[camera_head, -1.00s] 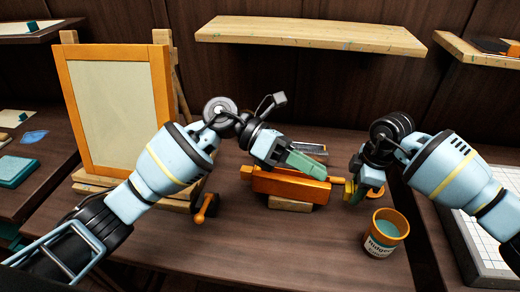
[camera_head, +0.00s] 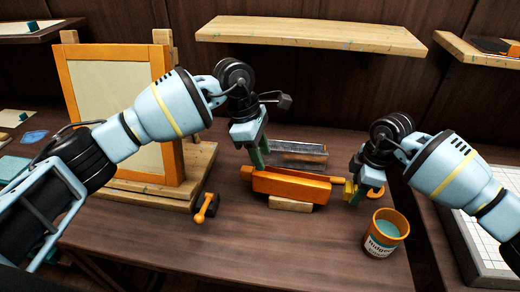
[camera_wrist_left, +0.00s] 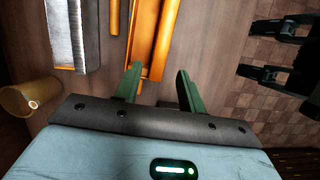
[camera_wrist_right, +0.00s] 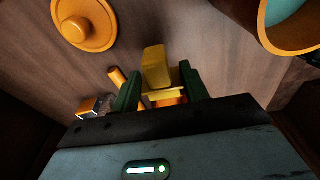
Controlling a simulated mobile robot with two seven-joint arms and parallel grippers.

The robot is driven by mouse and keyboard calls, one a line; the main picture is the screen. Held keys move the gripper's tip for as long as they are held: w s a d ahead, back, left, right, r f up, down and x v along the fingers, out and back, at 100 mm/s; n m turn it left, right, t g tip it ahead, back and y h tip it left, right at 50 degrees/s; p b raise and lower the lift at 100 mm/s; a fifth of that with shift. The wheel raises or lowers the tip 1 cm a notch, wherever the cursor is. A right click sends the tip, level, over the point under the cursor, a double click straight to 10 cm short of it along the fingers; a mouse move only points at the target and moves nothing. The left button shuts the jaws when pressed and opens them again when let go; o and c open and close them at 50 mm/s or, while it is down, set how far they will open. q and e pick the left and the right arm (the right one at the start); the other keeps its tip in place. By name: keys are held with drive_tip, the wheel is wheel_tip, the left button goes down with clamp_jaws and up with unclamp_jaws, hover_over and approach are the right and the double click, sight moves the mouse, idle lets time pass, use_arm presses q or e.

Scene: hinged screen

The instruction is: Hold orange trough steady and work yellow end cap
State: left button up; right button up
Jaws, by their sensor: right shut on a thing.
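The orange trough (camera_head: 290,186) rests on a small wooden block (camera_head: 290,204) on the bench. It also shows in the left wrist view (camera_wrist_left: 152,45). My left gripper (camera_head: 258,158) points down behind the trough's left end. Its fingers (camera_wrist_left: 158,80) are apart, with the end of the trough showing between them; I cannot tell if either touches it. The yellow end cap (camera_head: 349,190) is at the trough's right end. My right gripper (camera_head: 364,194) is shut on the cap, which shows between its green fingers in the right wrist view (camera_wrist_right: 157,66).
A grey metal piece (camera_head: 298,154) lies behind the trough. An orange-handled tool (camera_head: 205,207) lies to its left, in front of an easel with a framed panel (camera_head: 92,105). An orange labelled cup (camera_head: 388,224) stands close to my right gripper. The front bench is clear.

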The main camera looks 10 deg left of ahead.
sight(269, 175)
use_arm(q)
drive_tip(key=x, duration=0.7)
drive_tip(key=shift+d+f, duration=0.1)
clamp_jaws()
idle(0.3)
drive_tip(key=shift+f, duration=0.1)
idle(1.2)
drive_tip(key=shift+s, duration=0.1)
use_arm(e)
drive_tip(key=shift+a, duration=0.15)
drive_tip(key=shift+w+a, duration=0.15)
drive_tip(key=shift+a, duration=1.3)
use_arm(q)
drive_tip(key=shift+f, duration=0.1)
use_arm(e)
drive_tip(key=shift+w+a, duration=0.1)
drive_tip(key=shift+a, duration=1.15)
drive_tip(key=o, duration=1)
drive_tip(key=shift+o, duration=0.2)
